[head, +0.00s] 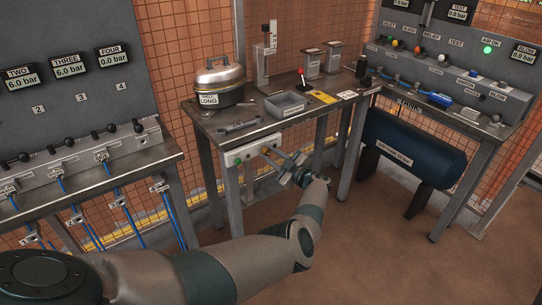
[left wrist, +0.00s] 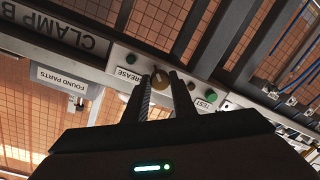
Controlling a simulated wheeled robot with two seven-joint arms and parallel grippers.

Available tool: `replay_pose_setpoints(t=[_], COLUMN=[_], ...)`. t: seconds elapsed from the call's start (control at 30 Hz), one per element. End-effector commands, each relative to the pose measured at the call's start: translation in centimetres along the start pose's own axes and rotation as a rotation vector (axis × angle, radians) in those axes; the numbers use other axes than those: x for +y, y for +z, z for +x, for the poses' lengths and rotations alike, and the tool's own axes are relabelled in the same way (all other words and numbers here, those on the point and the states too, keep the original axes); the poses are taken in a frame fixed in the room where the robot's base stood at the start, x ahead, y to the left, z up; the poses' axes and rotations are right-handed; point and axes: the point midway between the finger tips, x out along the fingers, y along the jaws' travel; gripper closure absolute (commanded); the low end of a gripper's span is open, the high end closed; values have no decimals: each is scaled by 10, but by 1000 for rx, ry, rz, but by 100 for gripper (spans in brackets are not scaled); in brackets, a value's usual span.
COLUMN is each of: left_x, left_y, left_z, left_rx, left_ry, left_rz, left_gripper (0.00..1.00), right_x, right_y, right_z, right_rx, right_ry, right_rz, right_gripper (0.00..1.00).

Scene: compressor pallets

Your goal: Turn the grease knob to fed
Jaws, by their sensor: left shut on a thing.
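The grease knob (left wrist: 160,77) is a small brownish round knob on a pale control panel, just beside the GREASE label (left wrist: 128,74). My left gripper (left wrist: 161,80) is shut on the knob, one finger on each side. I cannot read the knob's pointer direction or a fed mark. My right gripper is not in view.
A dark tank (head: 413,146) stands right. The floor in front is clear.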

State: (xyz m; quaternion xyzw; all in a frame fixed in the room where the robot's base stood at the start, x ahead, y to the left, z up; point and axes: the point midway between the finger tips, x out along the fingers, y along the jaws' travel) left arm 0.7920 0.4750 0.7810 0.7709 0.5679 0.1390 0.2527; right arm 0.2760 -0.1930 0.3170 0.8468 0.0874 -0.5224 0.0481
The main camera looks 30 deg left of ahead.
Motion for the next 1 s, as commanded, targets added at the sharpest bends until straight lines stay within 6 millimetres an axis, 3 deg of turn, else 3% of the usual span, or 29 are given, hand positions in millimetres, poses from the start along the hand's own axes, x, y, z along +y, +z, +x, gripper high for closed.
replay_pose_setpoints(t=[0.43, 0.6, 1.0], left_x=[-1, -1, -3], left_y=[3, 3, 3], left_z=[0, 0, 0], left_rx=[39, 55, 76], left_ry=[-9, -12, -18], left_rz=[422, 572, 789], left_gripper=[99, 99, 99], right_x=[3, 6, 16], right_y=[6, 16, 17], right_z=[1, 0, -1], right_rx=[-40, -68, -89], right_ry=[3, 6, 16], right_rz=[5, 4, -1], right_gripper=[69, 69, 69])
